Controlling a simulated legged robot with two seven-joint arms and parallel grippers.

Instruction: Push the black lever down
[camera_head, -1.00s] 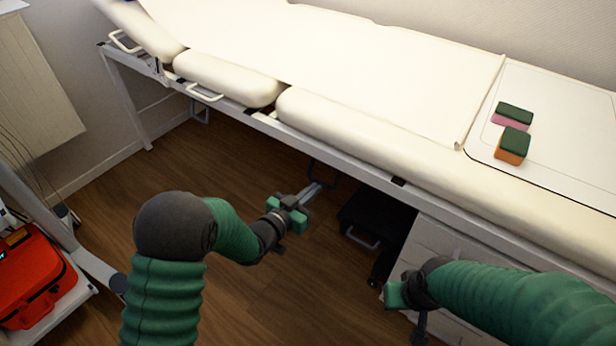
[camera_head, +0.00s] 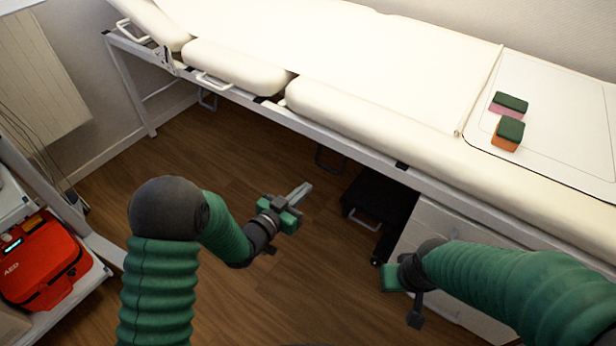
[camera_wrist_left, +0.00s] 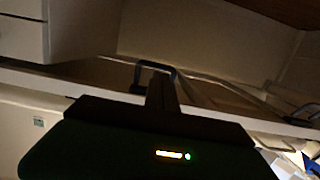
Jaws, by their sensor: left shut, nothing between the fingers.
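A black looped lever (camera_head: 330,160) hangs under the front rail of the bed, near its middle. My left gripper (camera_head: 302,191) is shut and empty, its silver fingers pointing up and right, below and left of the lever with a small gap in the picture. In the left wrist view a dark loop (camera_wrist_left: 139,75), apparently this lever, shows behind the shut fingers (camera_wrist_left: 162,95); contact cannot be judged there. My right gripper (camera_head: 392,279) is at the lower right beside the white cabinet; its fingers are not clear.
The padded bed (camera_head: 390,130) and its white rail (camera_head: 372,156) run above my grippers. A black step (camera_head: 375,200) stands under it, right of the lever. Another loop (camera_head: 207,99) hangs farther left. A red AED case (camera_head: 45,265) sits at left. The floor between is clear.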

